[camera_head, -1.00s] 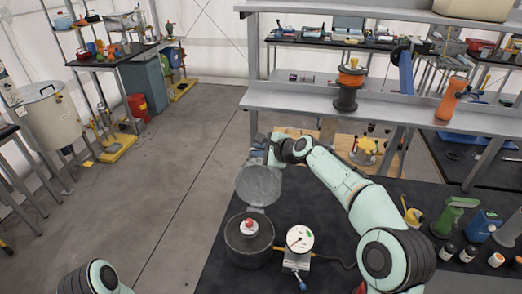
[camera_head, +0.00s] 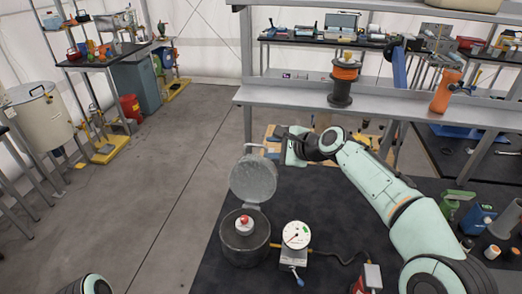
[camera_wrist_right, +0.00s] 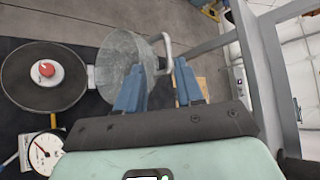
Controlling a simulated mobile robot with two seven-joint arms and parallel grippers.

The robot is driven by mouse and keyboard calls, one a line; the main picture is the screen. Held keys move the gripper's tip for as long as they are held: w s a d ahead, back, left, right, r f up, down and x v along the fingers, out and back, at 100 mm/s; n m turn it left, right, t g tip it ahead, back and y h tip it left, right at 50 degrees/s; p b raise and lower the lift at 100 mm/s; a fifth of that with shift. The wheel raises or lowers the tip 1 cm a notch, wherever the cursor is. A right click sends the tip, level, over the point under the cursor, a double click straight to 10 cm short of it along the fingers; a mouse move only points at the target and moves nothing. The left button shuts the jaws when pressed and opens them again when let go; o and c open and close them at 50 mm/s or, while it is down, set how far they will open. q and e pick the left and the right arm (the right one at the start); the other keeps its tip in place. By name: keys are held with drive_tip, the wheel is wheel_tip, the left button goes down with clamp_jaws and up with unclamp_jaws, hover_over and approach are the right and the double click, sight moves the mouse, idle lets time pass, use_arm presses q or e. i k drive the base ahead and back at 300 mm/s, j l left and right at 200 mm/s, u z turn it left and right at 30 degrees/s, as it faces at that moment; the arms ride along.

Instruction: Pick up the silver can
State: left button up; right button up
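A dark round pot (camera_head: 244,252) stands on the black table, its grey metal lid (camera_head: 253,180) swung up open. Inside sits a small pale silver, can-like piece with a red knob (camera_head: 244,221); it also shows in the right wrist view (camera_wrist_right: 46,70). No other clear silver can shows. My right gripper (camera_head: 273,148) is beside the lid's upper edge, right of it. In the right wrist view its two blue fingers (camera_wrist_right: 160,66) are apart, close to the lid's bent handle (camera_wrist_right: 166,48), with nothing clearly held. Only part of my left arm shows, bottom left; its gripper is out of view.
A round dial gauge (camera_head: 297,235) stands right of the pot. Bottles and tools (camera_head: 482,220) stand at the table's right. A metal shelf (camera_head: 300,103) with an orange-and-black spool (camera_head: 343,85) runs behind.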

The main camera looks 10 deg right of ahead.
sight(243, 229)
drive_tip(key=k, duration=1.5)
